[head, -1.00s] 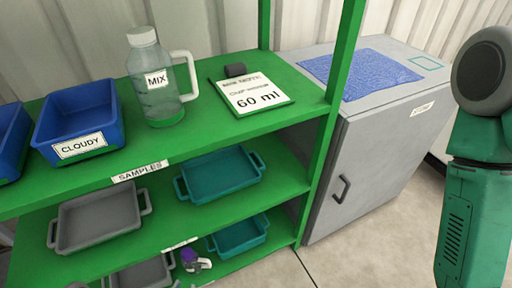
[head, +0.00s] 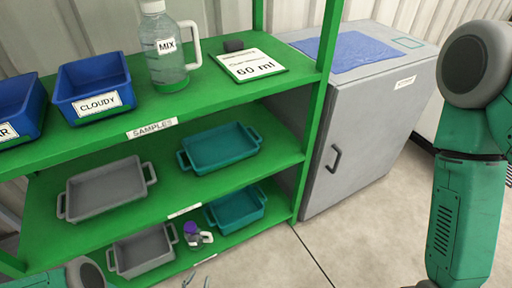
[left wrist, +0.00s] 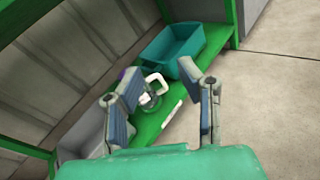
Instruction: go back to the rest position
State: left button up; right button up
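My left gripper (head: 196,281) shows only by its fingertips at the bottom edge of the head view, in front of the lowest shelf. In the left wrist view, its two blue-padded fingers (left wrist: 165,108) stand wide apart with nothing held between them. A small clear jug with a purple cap (head: 197,236) stands on the lowest shelf. It shows beyond the gap between the fingers in the left wrist view (left wrist: 152,92), apart from them. My right arm stands upright at the right of the head view; its gripper is out of view.
The green shelf rack (head: 215,92) holds blue bins (head: 92,87), a MIX jug (head: 166,48) and a 60 ml sign (head: 252,66) on top. Grey (head: 107,190) and teal trays (head: 220,149) sit below. A grey cabinet (head: 365,140) stands right; floor before it is clear.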

pick_arm(q)
jog(key=s+d+f+m+g+h+b, duration=0.15)
jog(key=d+m+g+b, duration=0.3)
jog(key=m, duration=0.45)
jog(key=d+f+m+g+h+b, duration=0.1)
jog(key=d+f+m+g+b, duration=0.25)
jog(key=m+b, duration=0.35)
jog(key=s+a+r+m+g+y+b, duration=0.35)
jog(key=s+a+m, duration=0.25)
jog(key=a+m, duration=0.2)
jog(key=s+a+r+m+g+y+b, duration=0.2)
jog(key=s+a+r+m+g+b, duration=0.15)
jog(key=s+a+m, duration=0.45)
notch_tip(320, 180, up, 16)
jog(key=w+p, duration=0.2)
jog(key=p, duration=1.4)
jog(key=shift+a+n, duration=0.3)
jog(key=shift+a, duration=0.1)
jog(key=shift+w, duration=0.1)
